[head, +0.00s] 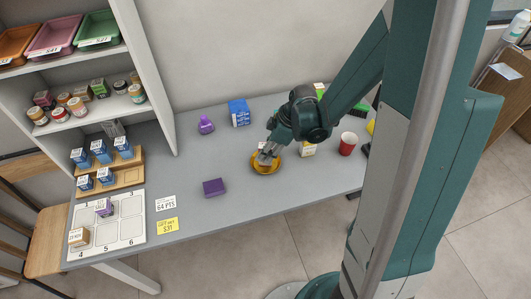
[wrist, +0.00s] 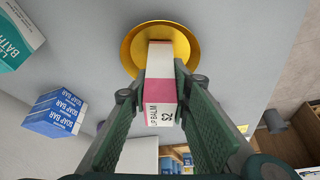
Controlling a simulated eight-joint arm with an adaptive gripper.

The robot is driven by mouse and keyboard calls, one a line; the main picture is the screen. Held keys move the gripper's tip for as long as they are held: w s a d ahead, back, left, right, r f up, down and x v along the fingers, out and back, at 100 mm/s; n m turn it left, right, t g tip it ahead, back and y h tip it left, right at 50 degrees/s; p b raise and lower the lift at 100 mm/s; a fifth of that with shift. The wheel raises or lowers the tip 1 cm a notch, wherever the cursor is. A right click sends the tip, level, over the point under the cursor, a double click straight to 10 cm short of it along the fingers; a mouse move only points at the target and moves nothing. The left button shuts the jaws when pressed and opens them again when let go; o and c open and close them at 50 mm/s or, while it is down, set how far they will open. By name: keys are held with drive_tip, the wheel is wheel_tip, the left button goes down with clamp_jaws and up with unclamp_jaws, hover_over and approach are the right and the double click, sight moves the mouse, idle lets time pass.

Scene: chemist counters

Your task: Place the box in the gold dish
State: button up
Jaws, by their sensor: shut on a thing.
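A white and magenta lip balm box (wrist: 159,88) is held between the fingers of my gripper (wrist: 155,98) in the wrist view. The gold dish (wrist: 190,45) is round and lies beyond the box, whose far end overlaps the dish's middle in that view. In the head view my gripper (head: 264,158) points down over the gold dish (head: 268,171) on the grey counter. I cannot tell whether the box touches the dish. The gripper hides most of the box in the head view.
A blue box (head: 239,112) and a purple item (head: 206,124) stand behind. A numbered white tray (head: 128,230) lies at the left. The counter's front middle is clear.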

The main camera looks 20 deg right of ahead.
drive_tip(key=shift+f, duration=0.15)
drive_tip(key=o, duration=0.9)
drive_tip(key=shift+r, duration=0.25)
drive_tip(key=shift+p+v, duration=1.1)
drive_tip(key=shift+v, duration=4.85)
drive_tip(key=shift+r, duration=0.1)
